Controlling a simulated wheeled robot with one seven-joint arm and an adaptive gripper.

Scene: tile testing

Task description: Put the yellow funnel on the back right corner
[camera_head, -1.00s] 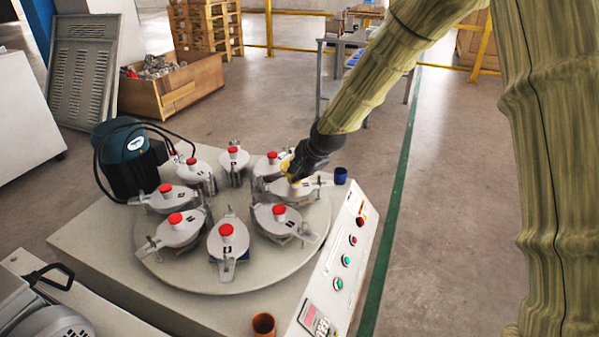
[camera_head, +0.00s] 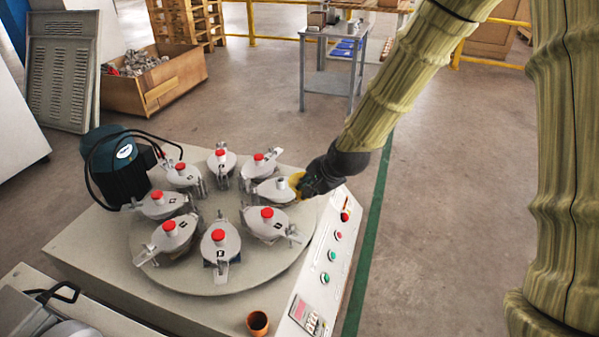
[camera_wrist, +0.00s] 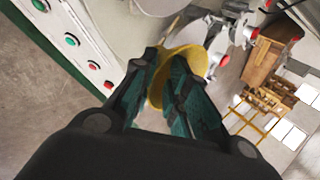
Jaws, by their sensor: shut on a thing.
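My gripper (camera_head: 303,182) is shut on the yellow funnel (camera_head: 296,181) at the right side of the round turntable (camera_head: 215,280). In the wrist view the yellow funnel (camera_wrist: 187,58) sits between the two dark green fingers of my gripper (camera_wrist: 168,68). In the head view the fingers and wrist cover much of the funnel. The funnel is close beside a grey-white lidded pot (camera_head: 271,191) that shows no red knob; I cannot tell whether they touch. The machine's back right corner is behind or beside my gripper, partly hidden.
Several pots with red knobs, such as the one at the front (camera_head: 220,245), stand on the turntable. A control panel (camera_head: 325,265) runs along the right edge. An orange-brown cup (camera_head: 257,322) stands at the front. A dark motor (camera_head: 115,165) is at the back left.

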